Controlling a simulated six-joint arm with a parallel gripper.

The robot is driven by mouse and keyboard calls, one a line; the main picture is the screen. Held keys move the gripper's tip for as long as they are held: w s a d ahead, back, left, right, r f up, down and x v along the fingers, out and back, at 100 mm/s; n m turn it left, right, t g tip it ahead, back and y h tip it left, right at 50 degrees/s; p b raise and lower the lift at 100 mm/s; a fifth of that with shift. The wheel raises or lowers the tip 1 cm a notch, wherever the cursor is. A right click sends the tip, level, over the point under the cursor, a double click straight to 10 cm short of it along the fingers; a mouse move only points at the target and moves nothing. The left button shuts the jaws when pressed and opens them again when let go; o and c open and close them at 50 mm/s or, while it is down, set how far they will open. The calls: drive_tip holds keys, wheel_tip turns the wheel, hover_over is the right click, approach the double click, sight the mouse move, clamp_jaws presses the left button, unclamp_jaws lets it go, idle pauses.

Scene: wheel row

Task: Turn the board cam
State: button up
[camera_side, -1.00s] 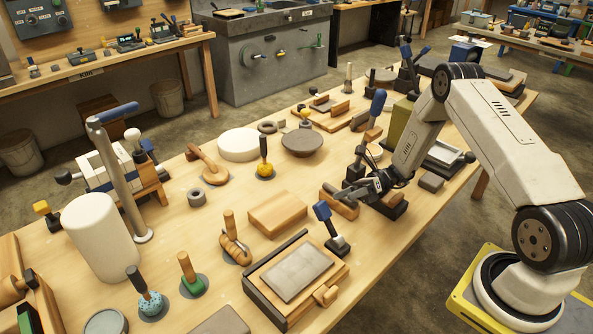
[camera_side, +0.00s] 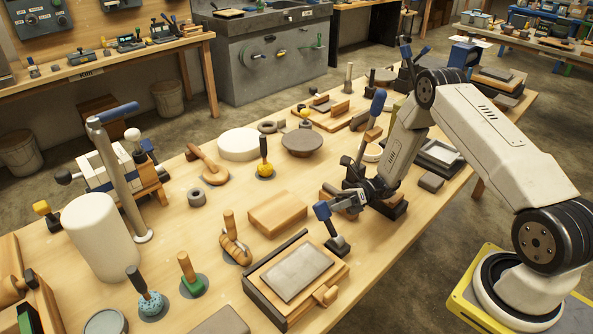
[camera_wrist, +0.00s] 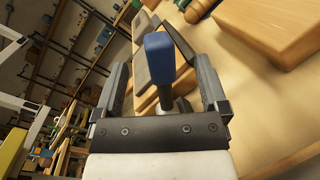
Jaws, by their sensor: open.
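A lever with a blue grip (camera_side: 322,211) and a dark, light-edged foot (camera_side: 338,246) stands tilted on the bench, near the far right corner of a wooden board with a grey slab (camera_side: 292,272). A rounded wooden knob (camera_side: 327,295) sits at that board's right edge. I cannot tell for sure which of these is the board cam. My gripper (camera_side: 345,204) is open beside the blue grip. In the wrist view the blue grip (camera_wrist: 159,57) shows between the spread fingers of my gripper (camera_wrist: 166,70), with no clear contact. The lever's lower end is partly hidden.
A plain wooden block (camera_side: 277,213) lies left of the lever. Dark blocks (camera_side: 390,208) lie under my wrist, and a tall blue-handled lever (camera_side: 376,105) stands behind. Several handled tools (camera_side: 234,240) stand at left. Bare bench shows right of the board.

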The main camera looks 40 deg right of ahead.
sight(322, 210)
drive_tip(key=shift+x, duration=1.5)
clamp_jaws()
